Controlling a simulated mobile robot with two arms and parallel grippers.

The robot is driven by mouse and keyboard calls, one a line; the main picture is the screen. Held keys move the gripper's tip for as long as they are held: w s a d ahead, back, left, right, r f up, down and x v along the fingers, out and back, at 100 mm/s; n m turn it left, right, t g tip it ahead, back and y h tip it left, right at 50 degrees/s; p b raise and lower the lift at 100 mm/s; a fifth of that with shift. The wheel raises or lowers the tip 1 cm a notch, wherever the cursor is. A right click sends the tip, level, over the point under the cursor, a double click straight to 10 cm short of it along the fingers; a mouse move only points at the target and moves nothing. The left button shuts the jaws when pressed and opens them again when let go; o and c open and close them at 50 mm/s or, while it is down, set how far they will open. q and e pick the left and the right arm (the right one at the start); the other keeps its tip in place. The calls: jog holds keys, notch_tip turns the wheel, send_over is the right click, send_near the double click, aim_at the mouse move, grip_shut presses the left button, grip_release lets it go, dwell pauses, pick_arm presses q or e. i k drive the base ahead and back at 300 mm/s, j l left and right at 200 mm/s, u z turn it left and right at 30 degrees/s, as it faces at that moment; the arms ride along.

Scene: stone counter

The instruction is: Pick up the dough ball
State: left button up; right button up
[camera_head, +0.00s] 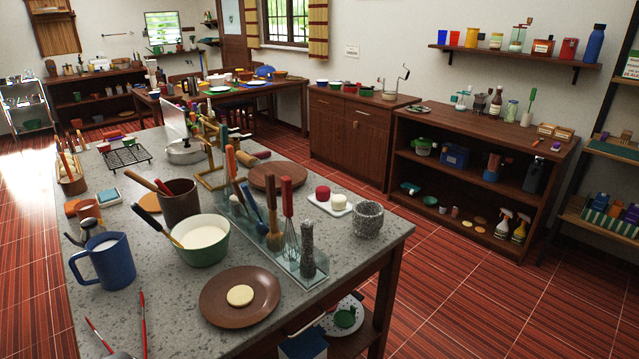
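A pale, round, rather flat piece of dough (239,296) lies on a brown round plate (213,310) at the front of the stone counter. It is the closest match to the dough ball, though it looks more like a thick disc than a ball. It is fully visible and nothing touches it from above. Neither of my grippers can be made out in the head view.
A green bowl of white contents (203,238) stands just behind the plate. A blue jug (108,261) is at the left. A glass utensil holder (268,240) with upright tools is behind right. Thin red-handled tools (142,322) lie front left. Bare counter (170,285) lies between.

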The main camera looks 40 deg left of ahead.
aim_at(338, 202)
jog(key=i+u, duration=0.3)
jog(key=u, duration=0.15)
jog(key=i+l+u, duration=0.2)
jog(key=u, duration=0.3)
jog(key=i+l+u, duration=0.3)
jog(key=u, duration=0.15)
jog(key=i+l+u, duration=0.25)
jog(key=u, duration=0.2)
jog(key=i+l+u, duration=0.1)
jog(key=l+u, duration=0.35)
